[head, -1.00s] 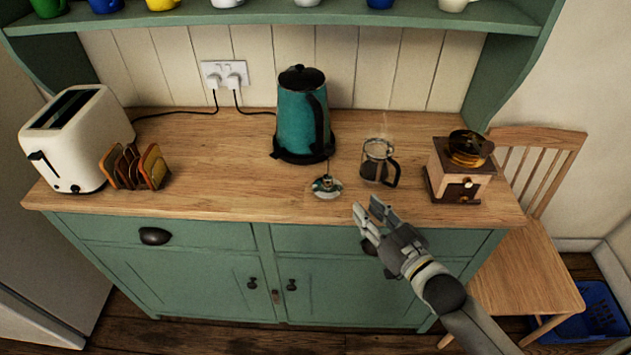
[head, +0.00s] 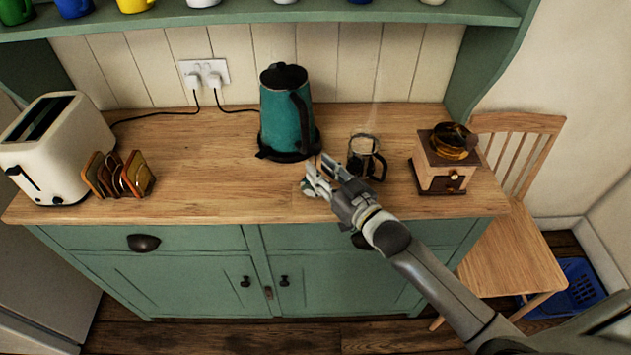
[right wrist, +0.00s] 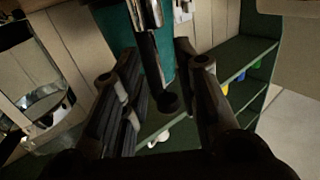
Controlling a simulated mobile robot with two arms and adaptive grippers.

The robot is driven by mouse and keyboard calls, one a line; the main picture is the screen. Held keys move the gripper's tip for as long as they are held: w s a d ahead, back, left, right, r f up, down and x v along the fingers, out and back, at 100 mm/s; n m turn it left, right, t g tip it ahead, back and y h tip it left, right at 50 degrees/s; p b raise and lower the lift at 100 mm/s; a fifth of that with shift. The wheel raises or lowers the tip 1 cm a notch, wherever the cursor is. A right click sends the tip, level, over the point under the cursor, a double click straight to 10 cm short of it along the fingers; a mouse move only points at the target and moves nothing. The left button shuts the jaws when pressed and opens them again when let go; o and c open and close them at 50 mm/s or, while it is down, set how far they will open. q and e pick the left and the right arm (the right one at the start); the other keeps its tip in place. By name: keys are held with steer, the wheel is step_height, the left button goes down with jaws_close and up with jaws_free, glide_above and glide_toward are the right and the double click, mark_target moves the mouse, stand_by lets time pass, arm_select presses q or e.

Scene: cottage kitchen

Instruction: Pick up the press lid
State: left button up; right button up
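The press lid (head: 308,189) lies on the wooden counter in front of the teal kettle in the head view. My right gripper's fingers cover most of it, and only a small pale part shows. My right gripper (head: 318,172) is at the lid, coming in from the lower right. In the right wrist view its two fingers (right wrist: 160,85) stand apart. I cannot tell whether they touch the lid or its thin rod. The glass press (head: 365,153) with its dark handle stands just right of the gripper. My left gripper is not in view.
The teal kettle (head: 286,118) stands close behind the gripper. A wooden grinder (head: 440,174) stands to the right, and a toaster (head: 58,145) and toast rack (head: 118,174) to the left. The counter (head: 205,180) between rack and kettle is clear. A shelf (head: 250,20) runs above.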

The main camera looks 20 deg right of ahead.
steer(key=shift+x, duration=1.45)
steer(key=shift+c, duration=0.3)
jaws_close()
